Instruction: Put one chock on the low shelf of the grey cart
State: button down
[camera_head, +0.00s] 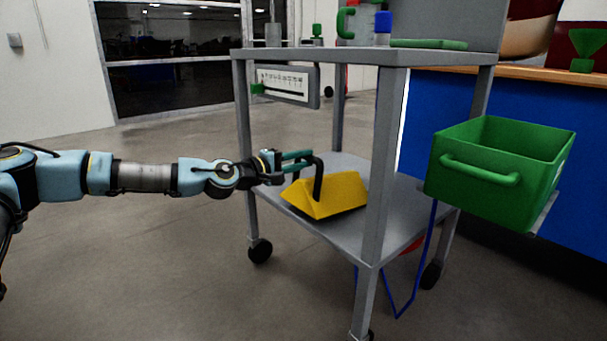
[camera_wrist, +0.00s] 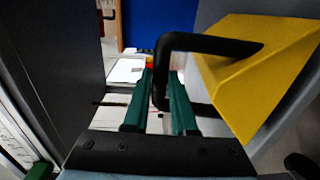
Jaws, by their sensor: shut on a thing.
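A yellow wedge-shaped chock (camera_head: 333,196) with a black bar handle (camera_head: 318,180) is at the low shelf (camera_head: 395,232) of the grey cart (camera_head: 376,175). It looks to be on the shelf or just above it; I cannot tell whether it touches. My gripper (camera_head: 300,161) reaches in from the left between the cart's posts. Its green fingers are shut on the handle. In the wrist view my gripper (camera_wrist: 160,88) has the handle (camera_wrist: 205,44) between its fingers, and the chock (camera_wrist: 255,65) is to the right.
The cart's top shelf (camera_head: 330,55) is above my gripper and holds several small items. A grey panel with a label (camera_head: 287,85) hangs under it. A green bin (camera_head: 490,190) is on the cart's right side. A blue cable (camera_head: 400,305) hangs below.

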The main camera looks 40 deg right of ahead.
notch_tip(320, 180, down, 3)
jog(key=shift+r+b, duration=0.2)
jog(key=shift+b, duration=0.1)
jog(key=c, duration=0.7)
grip_release()
jog(key=shift+c, duration=0.2)
jog(key=a+p, duration=0.4)
jog(key=a, duration=0.8)
jog(key=shift+w+r, duration=0.3)
